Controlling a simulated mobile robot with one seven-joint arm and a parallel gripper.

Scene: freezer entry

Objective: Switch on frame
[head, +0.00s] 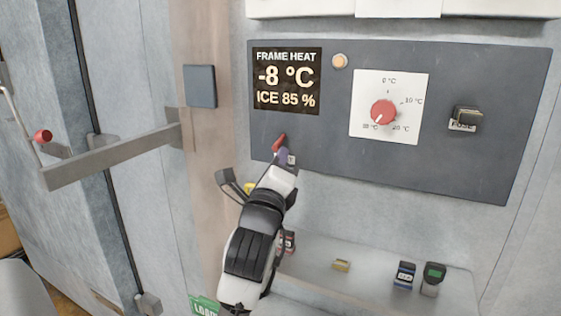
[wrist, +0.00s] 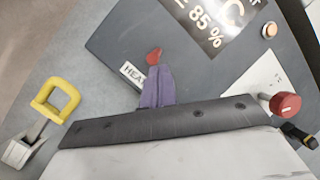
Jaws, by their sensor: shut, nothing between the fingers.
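The frame heat panel (head: 320,135) is dark grey and mounted on the wall. At its lower left is a switch with a red lever (head: 279,142); the lever also shows in the wrist view (wrist: 154,56), beside a white label reading "HEAT" (wrist: 132,74). My gripper (head: 284,156) is shut and empty, its purple fingertips (wrist: 157,80) right at the lever. I cannot tell whether they touch it. The switch's base is hidden behind the fingers. The display (head: 287,81) reads "FRAME HEAT -8 °C ICE 85 %". A small round pale-orange lamp (head: 340,61) sits beside it.
A yellow loop (wrist: 55,100) is left of my gripper. A shelf (head: 375,295) below holds several small items. A metal bar (head: 110,158) juts out at left.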

